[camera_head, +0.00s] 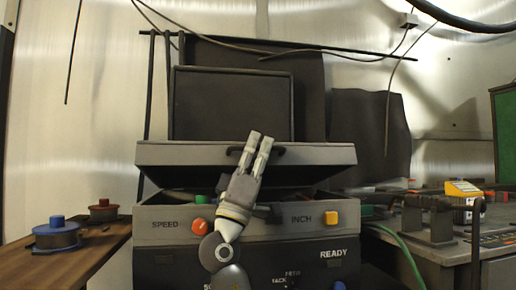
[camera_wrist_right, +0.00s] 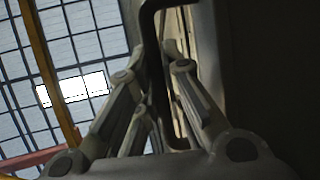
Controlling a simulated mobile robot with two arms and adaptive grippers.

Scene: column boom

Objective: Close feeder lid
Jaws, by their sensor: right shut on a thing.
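The feeder lid (camera_head: 180,154) is a grey slab hinged over the feeder box (camera_head: 158,222). It stands partly open, with a dark gap between its front edge and the box. A black bar handle (camera_head: 279,149) is on the lid's front edge. My right gripper (camera_head: 257,142) reaches up from below and is shut on the handle. In the right wrist view, the black handle (camera_wrist_right: 148,30) runs between the fingers of my right gripper (camera_wrist_right: 178,58). Part of the handle is hidden behind the fingers. My left gripper is not in view.
A wooden bench (camera_head: 85,258) with two spools (camera_head: 57,236) is at left. Metal equipment and a yellow device (camera_head: 462,188) are at right. A dark panel (camera_head: 232,100) stands behind the lid.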

